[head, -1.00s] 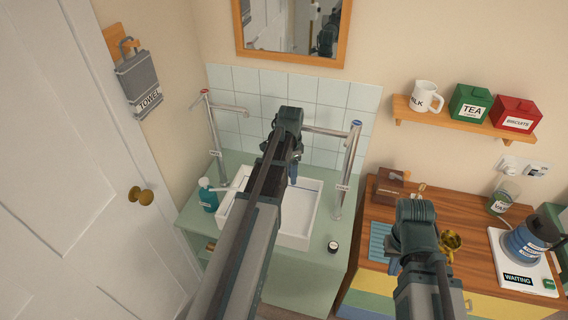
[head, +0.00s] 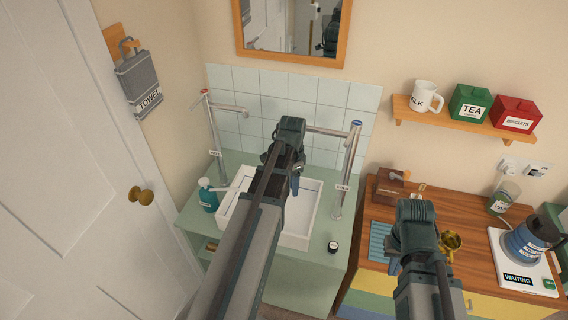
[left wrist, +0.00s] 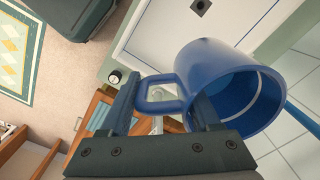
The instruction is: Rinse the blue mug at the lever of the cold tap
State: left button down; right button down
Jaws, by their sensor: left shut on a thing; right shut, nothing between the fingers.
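My left gripper (head: 294,166) is over the white basin (head: 310,205), short of the cold tap. In the left wrist view its fingers (left wrist: 165,96) are shut on the handle of the blue mug (left wrist: 210,65). The mug is tilted, its open mouth facing the lower right. In the head view only a little of the mug (head: 296,186) shows behind the arm. The cold tap (head: 350,155) has a blue cap; its spout reaches left, toward my gripper. I cannot tell whether water runs. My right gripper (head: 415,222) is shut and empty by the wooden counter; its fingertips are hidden.
The red-marked tap (head: 213,125) and a teal soap bottle (head: 208,196) stand left of the basin. A small dark jar (head: 333,247) sits at the front right.

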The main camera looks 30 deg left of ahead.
pick_arm(q)
jog(key=s+d, duration=0.1)
jog(key=s, duration=0.1)
jog(key=shift+s+d, duration=0.3)
jog(key=shift+d, duration=0.1)
jog(key=shift+r, duration=0.1)
dwell(1.1)
jog(key=s+d+r+p, duration=0.2)
jog(key=s+r+p, duration=0.2)
jog(key=shift+d, duration=0.4)
jog(key=shift+s, duration=0.1)
dwell(0.4)
